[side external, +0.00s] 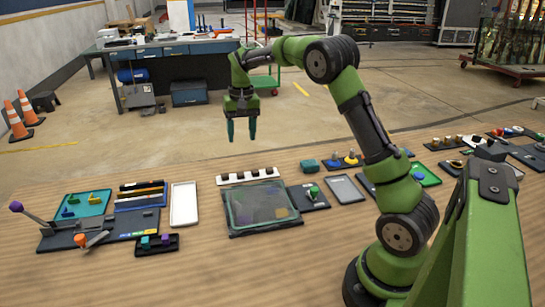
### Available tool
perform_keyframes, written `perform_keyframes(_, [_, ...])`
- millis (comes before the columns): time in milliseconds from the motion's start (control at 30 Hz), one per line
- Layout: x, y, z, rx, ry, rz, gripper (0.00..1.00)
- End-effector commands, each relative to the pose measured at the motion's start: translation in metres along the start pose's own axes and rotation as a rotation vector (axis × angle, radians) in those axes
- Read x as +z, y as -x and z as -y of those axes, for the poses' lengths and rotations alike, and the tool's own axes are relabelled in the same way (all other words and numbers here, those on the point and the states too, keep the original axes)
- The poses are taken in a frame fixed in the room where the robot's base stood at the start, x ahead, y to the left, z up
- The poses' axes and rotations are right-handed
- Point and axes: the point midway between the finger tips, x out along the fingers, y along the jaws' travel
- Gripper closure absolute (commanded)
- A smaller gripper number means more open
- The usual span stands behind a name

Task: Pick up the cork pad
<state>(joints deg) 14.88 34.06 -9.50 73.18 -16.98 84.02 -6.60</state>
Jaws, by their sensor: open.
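My gripper (242,138) hangs pointing down above the far side of the wooden table, with its two teal fingers apart and nothing between them. I cannot pick out the cork pad with certainty at this size. A dark-framed tray (232,229) with a greyish, see-through-looking surface lies on the table below and nearer than the gripper. A small tan-yellow patch (281,212) shows at its right side; I cannot tell whether this is the cork pad. The gripper is well clear of the tray and touches nothing.
A lever board (62,243), a teal tray (92,199) and a white tray (184,204) lie at left. A white strip with dark blocks (250,176) lies behind the dark-framed tray. A grey panel (344,189) and several small parts lie right. The front table (230,280) is bare.

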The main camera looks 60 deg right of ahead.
Motion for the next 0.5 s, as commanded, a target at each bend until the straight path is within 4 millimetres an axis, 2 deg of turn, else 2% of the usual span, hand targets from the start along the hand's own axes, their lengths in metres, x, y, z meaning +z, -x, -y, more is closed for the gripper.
perform_keyframes(33, [-0.015,-0.009,-0.003,0.022,-0.015,0.011,0.45])
perform_keyframes(67, [-0.021,-0.01,-0.003,0.031,-0.02,0.016,0.45])
perform_keyframes(200, [-0.036,0.0,0.0,0.047,-0.033,0.013,0.45])
perform_keyframes(300, [-0.035,0.012,0.003,0.042,-0.037,0.015,0.45])
perform_keyframes(433, [-0.031,-0.005,0.002,0.044,-0.036,0.036,0.45])
perform_keyframes(500, [-0.03,-0.019,0.001,0.044,-0.037,0.037,0.45])
